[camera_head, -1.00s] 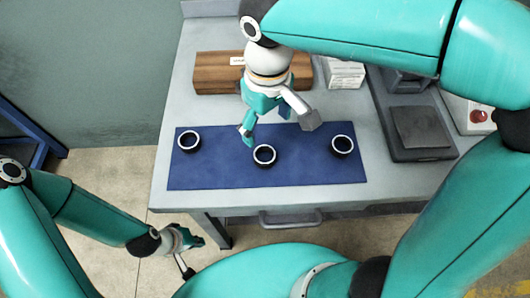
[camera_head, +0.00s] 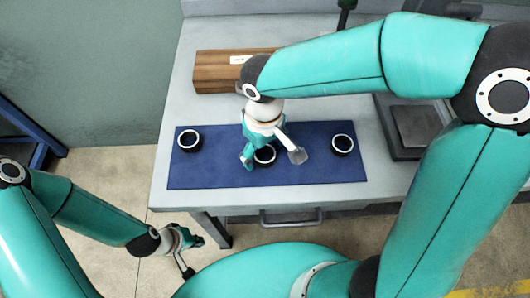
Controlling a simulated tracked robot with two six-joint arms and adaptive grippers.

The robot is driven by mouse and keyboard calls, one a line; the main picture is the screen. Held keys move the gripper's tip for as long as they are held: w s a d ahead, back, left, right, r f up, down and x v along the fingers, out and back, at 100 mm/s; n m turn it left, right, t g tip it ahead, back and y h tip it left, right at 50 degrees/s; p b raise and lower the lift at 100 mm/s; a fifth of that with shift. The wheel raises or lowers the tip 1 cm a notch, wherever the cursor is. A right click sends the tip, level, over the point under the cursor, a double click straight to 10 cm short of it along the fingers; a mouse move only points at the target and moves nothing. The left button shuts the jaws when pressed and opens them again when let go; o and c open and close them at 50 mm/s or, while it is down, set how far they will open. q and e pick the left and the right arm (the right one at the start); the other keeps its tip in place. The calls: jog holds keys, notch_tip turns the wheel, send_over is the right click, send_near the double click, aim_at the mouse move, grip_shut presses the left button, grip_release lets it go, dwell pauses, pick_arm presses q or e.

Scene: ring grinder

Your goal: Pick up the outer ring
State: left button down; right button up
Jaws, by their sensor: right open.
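Three black rings with pale upper rims are on a dark blue mat (camera_head: 220,175): a left ring (camera_head: 190,140), a middle ring (camera_head: 264,155) and a right ring (camera_head: 342,144). They look alike, so I cannot tell which the task calls the outer ring. My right gripper (camera_head: 272,158) is open, pointing down over the middle ring, with one finger on each side of it. The gripper partly hides this ring, and I cannot tell whether it touches it. My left gripper (camera_head: 194,257) is open and empty, low in front of the table, away from the rings.
The grey table (camera_head: 168,115) carries a wooden block (camera_head: 215,72) with a label at the back. A dark grey device (camera_head: 415,125) stands right of the mat. My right arm covers much of the back right. A drawer handle (camera_head: 290,221) sticks out at the front.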

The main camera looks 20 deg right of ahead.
jog(key=c, duration=1.3)
jog(key=shift+c, duration=0.2)
jog(key=shift+r, duration=0.15)
